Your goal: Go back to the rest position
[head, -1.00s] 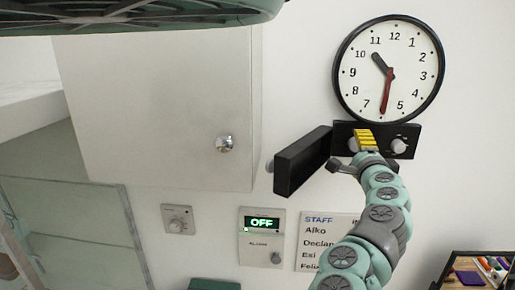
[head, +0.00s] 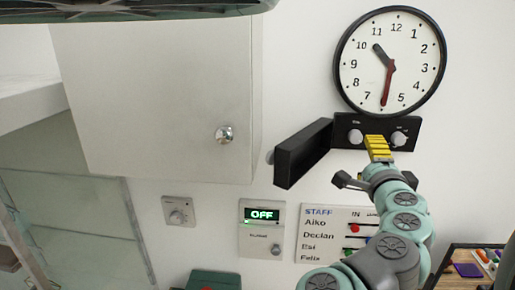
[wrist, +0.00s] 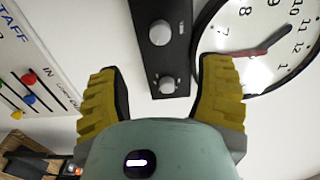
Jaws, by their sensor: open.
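My gripper (head: 378,148) is in front of the wall, just below the black two-knob panel (head: 375,120) under the clock. Its yellow fingers overlap the panel's lower edge in the head view. In the wrist view, the two yellow fingers of my gripper (wrist: 162,68) are spread wide with nothing between them. The panel (wrist: 160,12) shows beyond and between the fingertips there, with both of its silver knobs uncovered. I see no contact between fingers and panel.
A black flap (head: 302,153) stands out from the wall left of the gripper. A white cabinet (head: 150,100) with a round knob is further left. The round clock (head: 390,60) hangs above. A STAFF board (head: 318,235) and an OFF display (head: 262,215) are below. An open box (head: 470,268) is lower right.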

